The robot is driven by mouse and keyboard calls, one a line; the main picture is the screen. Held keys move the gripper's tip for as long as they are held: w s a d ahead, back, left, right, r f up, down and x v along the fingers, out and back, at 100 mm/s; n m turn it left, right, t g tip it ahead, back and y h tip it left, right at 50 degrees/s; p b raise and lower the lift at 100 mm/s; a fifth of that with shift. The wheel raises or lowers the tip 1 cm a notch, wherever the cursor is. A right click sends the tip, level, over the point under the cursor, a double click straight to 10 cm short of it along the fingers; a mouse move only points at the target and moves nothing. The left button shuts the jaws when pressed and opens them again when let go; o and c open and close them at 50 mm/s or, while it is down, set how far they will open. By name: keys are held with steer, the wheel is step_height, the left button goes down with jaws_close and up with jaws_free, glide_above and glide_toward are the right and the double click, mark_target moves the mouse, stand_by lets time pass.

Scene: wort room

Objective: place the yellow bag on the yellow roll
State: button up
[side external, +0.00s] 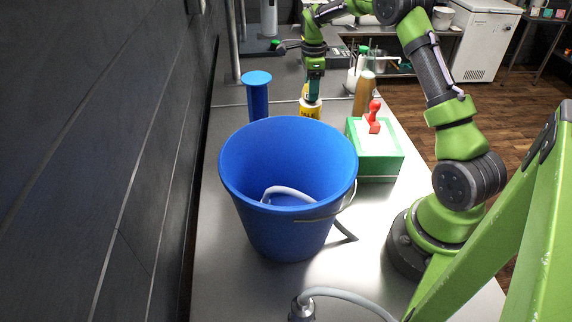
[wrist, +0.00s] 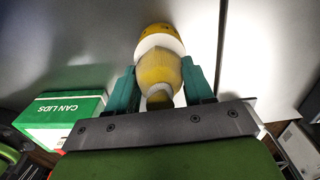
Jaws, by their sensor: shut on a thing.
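In the wrist view, my gripper (wrist: 159,84) is shut on the yellow bag (wrist: 157,70), held between its two teal fingers. The yellow roll (wrist: 160,32), with a white band, shows just beyond the bag. In the side view, my gripper (side external: 314,97) points down directly over the yellow roll (side external: 310,110), which stands on the counter behind the blue bucket. The bag is mostly hidden by the fingers there; only a sliver of yellow shows at their left. I cannot tell whether the bag touches the roll.
A large blue bucket (side external: 250,215) stands in front. A green and white can lids box (side external: 380,165) with a red-handled item (side external: 373,118) on it is at right. A blue cylinder (side external: 258,98) stands left and a brown bottle (side external: 364,95) right of the roll.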

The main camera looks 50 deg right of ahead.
steer(key=shift+f, duration=0.35)
steer(key=shift+f, duration=0.15)
steer(key=o, duration=1)
steer(key=shift+o, duration=0.2)
